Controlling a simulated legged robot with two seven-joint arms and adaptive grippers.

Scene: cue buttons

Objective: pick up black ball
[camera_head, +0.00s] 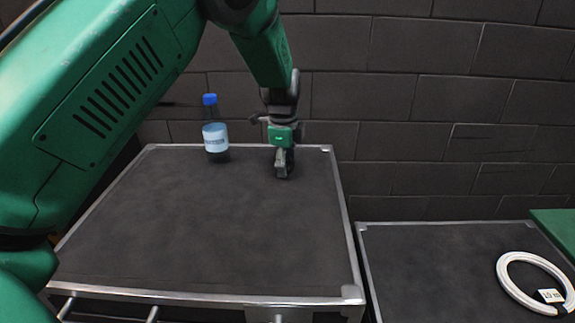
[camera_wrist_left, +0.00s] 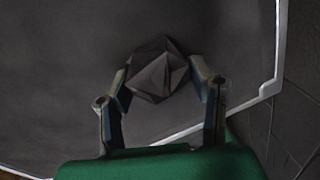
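The black ball (camera_wrist_left: 158,76) shows in the left wrist view as a dark, faceted lump on the dark table top. It lies between the two fingertips of my left gripper (camera_wrist_left: 162,72). The fingers stand wide apart, one on each side of it. Any gap between fingers and ball is too small to tell. In the head view my left gripper (camera_head: 284,168) points down at the back right of the left table (camera_head: 190,230), low over its top. I cannot make out the ball there. My right gripper is not in view.
A bottle with a blue cap (camera_head: 214,135) stands at the table's back edge, left of my left gripper. A second dark table (camera_head: 430,265) stands to the right, with a white ring (camera_head: 510,285) on it. A dark block wall (camera_head: 430,110) rises behind. The left table's middle is clear.

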